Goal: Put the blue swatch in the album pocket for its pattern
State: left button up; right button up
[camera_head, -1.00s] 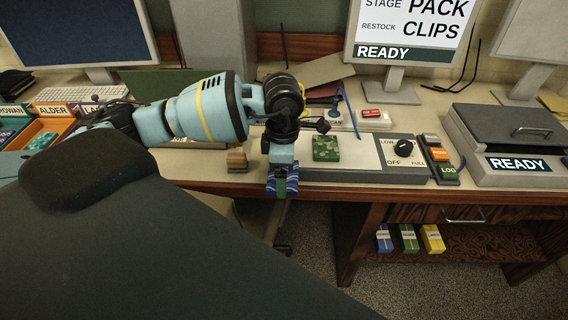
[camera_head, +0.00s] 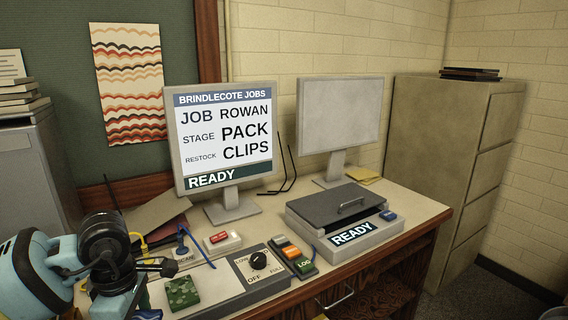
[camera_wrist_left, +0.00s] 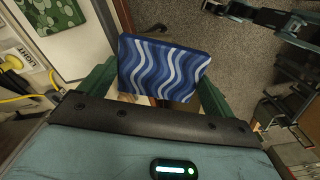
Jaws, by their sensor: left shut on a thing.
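The blue swatch (camera_wrist_left: 162,68) is a flat piece with pale wavy stripes. My left gripper (camera_wrist_left: 158,92) is shut on it, with a green finger at each side in the left wrist view. It is held over the floor, just off the desk's front edge. In the head view the left gripper is at the lower left corner, and only a sliver of the swatch (camera_head: 149,314) shows. What looks like my right arm's black end (camera_wrist_left: 245,14) shows at the top right of the wrist view; its jaws are unclear. No album pocket is recognisable in the current views.
A green camouflage-patterned block (camera_head: 182,292) lies on the desk by a grey dial box (camera_head: 258,275). Push buttons (camera_head: 292,255) and a lidded grey machine reading READY (camera_head: 345,215) stand to the right. A screen (camera_head: 224,140) reads JOB ROWAN, STAGE PACK, RESTOCK CLIPS.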

pick_arm(q)
jog(key=m, duration=0.2)
jog(key=d+f+m, duration=0.1)
jog(key=s+m, duration=0.1)
jog(key=m, duration=0.1)
jog(key=shift+d+f+m, duration=0.15)
jog(key=shift+d+m, duration=0.15)
jog(key=shift+d, duration=0.1)
jog(key=m, duration=0.2)
jog(key=d+m, duration=0.1)
jog(key=shift+s+f, duration=0.35)
jog(key=d+m, duration=0.1)
jog(key=m, duration=0.2)
jog(key=s+d+f+m, duration=0.1)
jog(key=m, duration=0.3)
jog(key=s+d+f+m, duration=0.1)
jog(key=m, duration=0.2)
jog(key=shift+m, duration=0.3)
jog(key=shift+a, duration=0.1)
